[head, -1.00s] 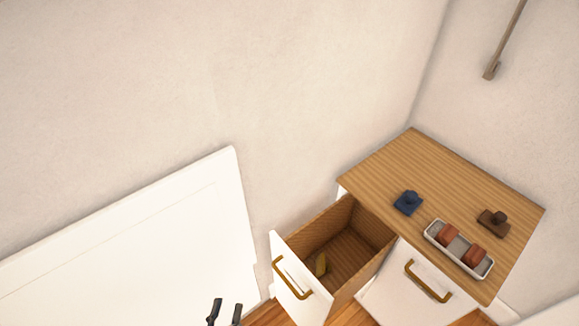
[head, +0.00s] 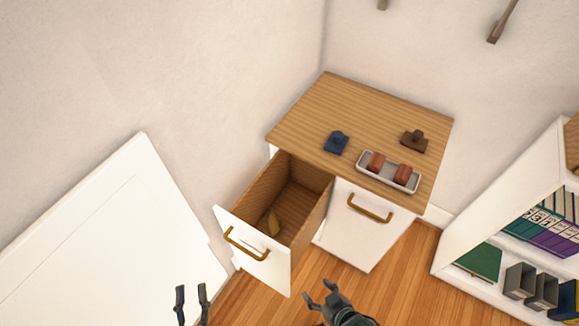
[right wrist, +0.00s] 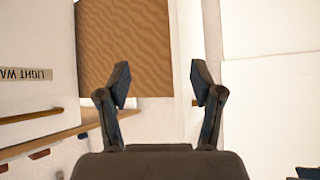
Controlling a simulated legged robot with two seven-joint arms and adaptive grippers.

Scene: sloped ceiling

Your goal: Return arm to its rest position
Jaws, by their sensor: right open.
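My left gripper (head: 191,292) is at the bottom of the head view, left of the open drawer (head: 250,249). Its two fingers stand apart with nothing between them. My right gripper (head: 318,293) is at the bottom centre, in front of the cabinet and over the wood floor in the picture. It is open and empty. In the right wrist view its fingers (right wrist: 160,85) are spread, with a wood-grained surface and pale surfaces behind them.
The cabinet top (head: 300,105) bears a blue stamp-like item (head: 337,142), a brown one (head: 414,141) and a tray (head: 366,171) with reddish-brown blocks. A white bookshelf (head: 500,205) stands right.

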